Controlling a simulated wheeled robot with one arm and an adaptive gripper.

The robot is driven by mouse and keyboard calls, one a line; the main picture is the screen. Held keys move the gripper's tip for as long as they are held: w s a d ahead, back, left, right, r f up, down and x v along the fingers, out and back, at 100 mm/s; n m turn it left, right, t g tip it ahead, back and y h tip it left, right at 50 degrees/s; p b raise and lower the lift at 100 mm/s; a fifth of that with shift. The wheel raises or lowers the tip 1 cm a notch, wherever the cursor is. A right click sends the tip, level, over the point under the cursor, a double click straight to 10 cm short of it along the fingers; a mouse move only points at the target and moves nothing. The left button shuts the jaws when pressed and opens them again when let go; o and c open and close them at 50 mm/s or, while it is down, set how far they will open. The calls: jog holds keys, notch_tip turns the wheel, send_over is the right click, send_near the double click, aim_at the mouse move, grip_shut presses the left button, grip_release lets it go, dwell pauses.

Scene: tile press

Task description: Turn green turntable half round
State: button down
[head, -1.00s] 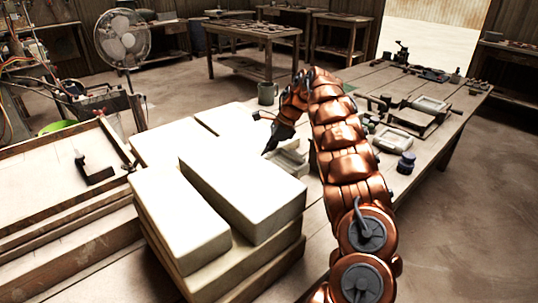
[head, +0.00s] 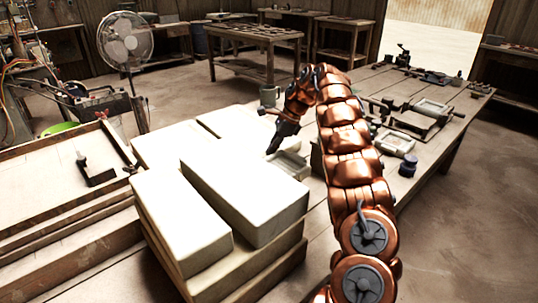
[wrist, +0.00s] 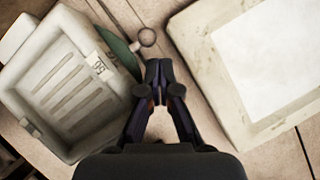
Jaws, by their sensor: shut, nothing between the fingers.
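The green turntable shows only as a green edge (wrist: 121,47) in the wrist view, under a pale plaster mould (wrist: 62,85) with a slatted hollow. A small round knob (wrist: 147,37) sits by that edge, just ahead of my fingertips. My gripper (wrist: 153,68) is shut and empty, between the mould and a pale block (wrist: 262,65) on the right. In the head view my gripper (head: 270,151) points down beside the stacked blocks, near a pale mould (head: 291,164). The turntable's green cannot be made out there; blocks and my arm cover part of that area.
Large pale blocks (head: 245,190) are stacked left of my gripper, close to it. A dark-lidded jar (head: 408,166) and a framed mould (head: 433,108) lie on the table to the right. A wooden tray (head: 50,195) is at left.

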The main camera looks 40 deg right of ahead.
jog(key=shift+v, duration=2.4)
